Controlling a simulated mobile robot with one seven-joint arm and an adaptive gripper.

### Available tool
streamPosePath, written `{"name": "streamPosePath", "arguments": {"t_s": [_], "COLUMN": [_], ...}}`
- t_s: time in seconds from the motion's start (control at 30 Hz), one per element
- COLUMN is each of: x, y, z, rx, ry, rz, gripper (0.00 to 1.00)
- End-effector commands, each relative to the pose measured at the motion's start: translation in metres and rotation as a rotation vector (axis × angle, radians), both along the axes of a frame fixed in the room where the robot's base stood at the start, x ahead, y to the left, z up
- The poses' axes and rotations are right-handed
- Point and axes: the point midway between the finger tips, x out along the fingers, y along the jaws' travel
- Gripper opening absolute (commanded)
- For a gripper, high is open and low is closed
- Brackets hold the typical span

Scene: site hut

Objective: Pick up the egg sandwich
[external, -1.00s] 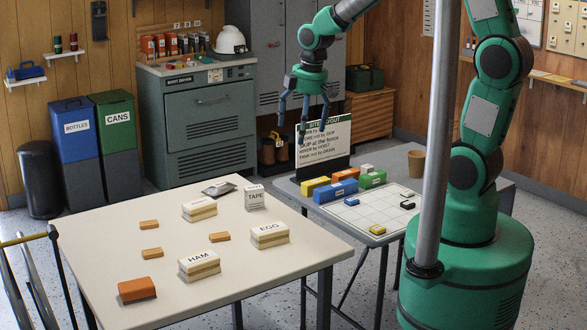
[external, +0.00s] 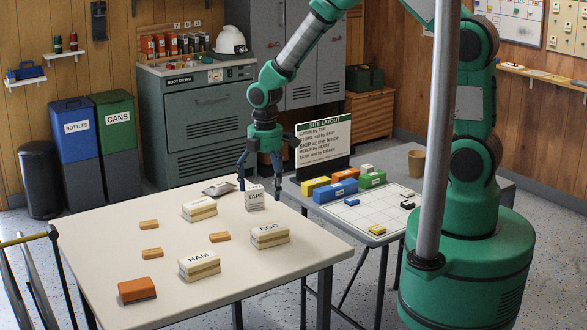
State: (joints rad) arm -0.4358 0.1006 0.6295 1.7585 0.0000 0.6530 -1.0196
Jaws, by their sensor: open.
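The egg sandwich (external: 269,235) is a white-topped block with a tan filling and the word EGG on it. It lies near the right edge of the cream table (external: 120,225). My gripper (external: 259,188) is open and empty, pointing down, above and behind the egg sandwich in the picture. Its fingers appear on both sides of the white TAPE box (external: 255,200); I cannot tell how far they are from it. Two similar sandwiches lie on the table: the HAM one (external: 199,265) at the front and another (external: 199,209) farther back.
Small orange blocks (external: 219,237) and a larger orange block (external: 137,290) lie on the cream table. A grey side table (external: 420,215) holds coloured blocks, a grid board (external: 372,212), a sign (external: 322,146) and a brown cup (external: 416,163).

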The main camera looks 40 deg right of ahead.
Motion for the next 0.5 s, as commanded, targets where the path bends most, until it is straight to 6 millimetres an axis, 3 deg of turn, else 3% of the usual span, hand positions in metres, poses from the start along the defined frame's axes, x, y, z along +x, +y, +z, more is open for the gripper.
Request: {"name": "streamPosePath", "arguments": {"t_s": [0.27,0.5], "x": [0.0,-0.001], "y": [0.0,-0.001], "z": [-0.009,-0.041], "rx": [-0.001,-0.002], "ry": [0.001,0.003], "rz": [-0.001,-0.001], "gripper": [0.97,0.97]}}
